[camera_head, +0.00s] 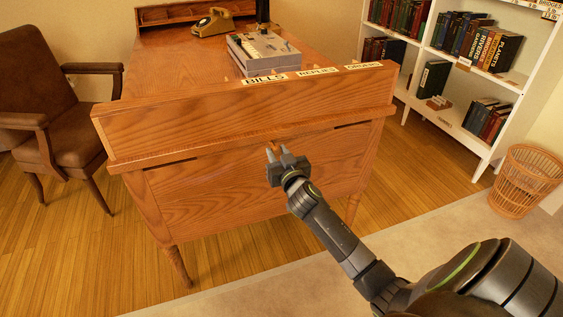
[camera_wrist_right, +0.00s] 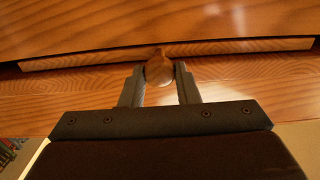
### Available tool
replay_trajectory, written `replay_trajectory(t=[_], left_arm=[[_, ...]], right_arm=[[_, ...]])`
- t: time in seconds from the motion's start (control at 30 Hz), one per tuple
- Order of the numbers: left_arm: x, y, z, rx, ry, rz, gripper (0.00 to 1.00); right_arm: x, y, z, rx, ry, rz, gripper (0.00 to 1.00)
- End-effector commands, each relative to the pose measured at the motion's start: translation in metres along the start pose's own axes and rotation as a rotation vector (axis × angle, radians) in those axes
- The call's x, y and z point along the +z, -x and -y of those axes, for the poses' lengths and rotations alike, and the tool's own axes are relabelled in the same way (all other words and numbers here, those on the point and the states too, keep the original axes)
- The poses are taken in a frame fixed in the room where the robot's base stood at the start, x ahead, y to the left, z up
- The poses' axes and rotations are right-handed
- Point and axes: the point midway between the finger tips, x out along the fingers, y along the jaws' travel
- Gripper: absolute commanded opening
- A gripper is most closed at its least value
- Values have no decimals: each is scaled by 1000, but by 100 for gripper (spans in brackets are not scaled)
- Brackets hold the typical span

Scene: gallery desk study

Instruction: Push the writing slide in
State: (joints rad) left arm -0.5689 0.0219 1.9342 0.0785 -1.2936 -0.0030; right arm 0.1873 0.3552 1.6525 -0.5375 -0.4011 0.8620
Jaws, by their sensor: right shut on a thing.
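The writing slide is a thin wooden strip under the desk's top edge, seen in the wrist view (camera_wrist_right: 230,47) as a narrow front with a dark gap above it. How far it stands out is hard to tell. A round wooden knob (camera_wrist_right: 158,70) is on the slide's middle. My right gripper (camera_head: 279,152) reaches the desk's near side from the lower right. In the wrist view its two fingers (camera_wrist_right: 159,85) are shut on the knob, one on each side. In the head view the fingers partly hide the knob. My left gripper is in neither view.
The wooden desk (camera_head: 190,65) carries a telephone (camera_head: 213,22), a grey boxy device (camera_head: 264,52) and labels along its near edge. A brown armchair (camera_head: 60,110) stands at left. A white bookcase (camera_head: 470,137) and wicker basket (camera_head: 525,180) stand at right. Floor before the desk is clear.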

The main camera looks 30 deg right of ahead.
Motion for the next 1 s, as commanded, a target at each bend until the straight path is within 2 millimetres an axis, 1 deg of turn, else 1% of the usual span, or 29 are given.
replay_trajectory(t=[0.1, 0.4, 0.43, 0.57, 0.87, 1.0], left_arm=[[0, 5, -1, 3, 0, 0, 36], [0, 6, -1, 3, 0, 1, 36], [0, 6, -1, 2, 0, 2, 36], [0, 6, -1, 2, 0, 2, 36], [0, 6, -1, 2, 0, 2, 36], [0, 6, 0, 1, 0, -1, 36]], right_arm=[[1, -6, 0, 1, 0, 1, 0], [-2, -7, 0, 1, 0, -1, 0], [-2, -7, 0, 1, 0, -1, 31], [-1, -7, 0, 1, 0, -1, 48], [0, -5, 0, 1, 0, 1, 49], [0, 4, 0, 1, -1, 1, 49]])
